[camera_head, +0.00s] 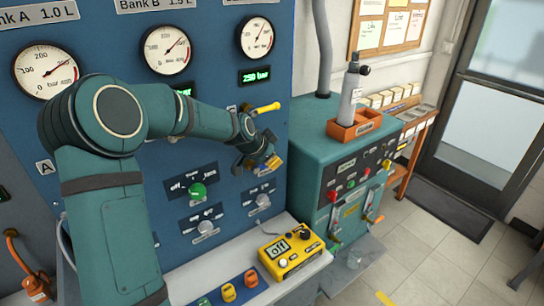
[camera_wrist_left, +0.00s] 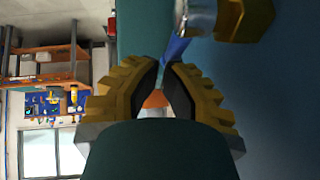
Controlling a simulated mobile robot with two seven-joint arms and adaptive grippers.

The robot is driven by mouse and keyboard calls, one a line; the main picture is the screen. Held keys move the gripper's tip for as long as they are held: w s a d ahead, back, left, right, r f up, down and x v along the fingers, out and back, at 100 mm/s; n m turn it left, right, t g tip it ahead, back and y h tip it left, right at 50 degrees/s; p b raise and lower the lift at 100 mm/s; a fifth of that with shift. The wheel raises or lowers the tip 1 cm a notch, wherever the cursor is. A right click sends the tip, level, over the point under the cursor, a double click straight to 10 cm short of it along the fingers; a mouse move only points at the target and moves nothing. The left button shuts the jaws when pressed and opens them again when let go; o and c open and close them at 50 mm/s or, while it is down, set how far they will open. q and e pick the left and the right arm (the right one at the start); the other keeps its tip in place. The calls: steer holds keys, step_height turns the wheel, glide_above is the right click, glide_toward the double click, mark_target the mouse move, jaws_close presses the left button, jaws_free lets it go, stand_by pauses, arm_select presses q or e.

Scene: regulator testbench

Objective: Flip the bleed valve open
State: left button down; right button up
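A valve lever with a yellow handle (camera_head: 265,108) sticks out from the blue panel below the right-hand gauge, its handle pointing right. My left gripper (camera_head: 272,162) is in front of the panel, below this lever and apart from it. In the left wrist view, the yellow fingers with black pads (camera_wrist_left: 163,72) lean close together with a narrow gap at their tips. A metal fitting (camera_wrist_left: 197,16), a yellow part (camera_wrist_left: 246,18) and a slim blue piece (camera_wrist_left: 178,45) show just beyond the tips. I cannot tell whether the fingers touch the blue piece. My right gripper is not seen.
A green knob (camera_head: 198,191) and grey knobs (camera_head: 263,200) sit on the panel below my arm. A yellow meter (camera_head: 291,255) stands on the ledge. A green cabinet (camera_head: 312,140) with an orange tray (camera_head: 366,127) stands to the right. Floor is free further right.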

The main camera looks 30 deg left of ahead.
arm_select(q)
steer(key=shift+w+d+f+g+y+p, duration=0.15)
steer(key=shift+f+g+p, duration=0.25)
steer(key=shift+f+p, duration=0.25)
steer(key=shift+w+f+g+y+p, duration=0.15)
steer(key=shift+f+g+p, duration=0.3)
steer(key=shift+f, duration=0.55)
steer(key=shift+s+a+f+g+y+p, duration=0.2)
steer(key=shift+s+f+g+y+p, duration=0.2)
steer(key=shift+f+g, duration=0.4)
steer(key=shift+s+a+f+g+y+p, duration=0.15)
steer(key=shift+s+f+g+y+p, duration=0.35)
steer(key=shift+g, duration=0.45)
steer(key=shift+s+a+f+g+y+p, duration=0.2)
steer(key=shift+s+f+g+p, duration=0.1)
steer(key=shift+f+g, duration=0.55)
steer(key=shift+m+g, duration=0.25)
steer(key=shift+m, duration=0.05)
steer(key=shift+d, duration=0.1)
